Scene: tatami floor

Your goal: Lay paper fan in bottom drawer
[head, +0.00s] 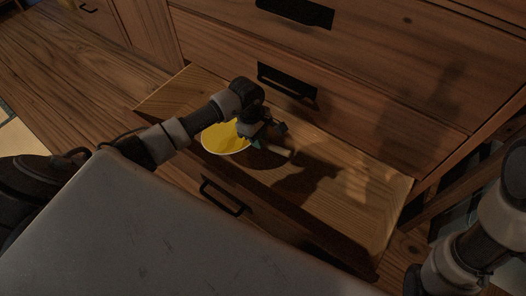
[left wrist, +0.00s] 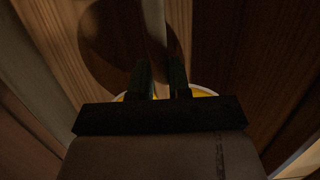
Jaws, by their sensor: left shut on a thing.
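The paper fan (head: 225,138) is yellow and round with a pale rim. My left gripper (head: 275,139) is shut on its handle, whose pale end sticks out beyond the fingers. The bottom drawer (head: 350,190) is pulled open, and the fan and gripper are over it. A shadow falls on the wood inside, and the fan looks held above it; the exact gap cannot be told. In the left wrist view, yellow edges of the fan (left wrist: 203,92) show beside the fingers, with a round shadow on the wood beyond. My right gripper is out of view; only its arm shows at the right.
The drawer's front has a black handle (head: 222,197). Closed drawers with black handles (head: 287,82) rise behind it. The drawer's right part is clear.

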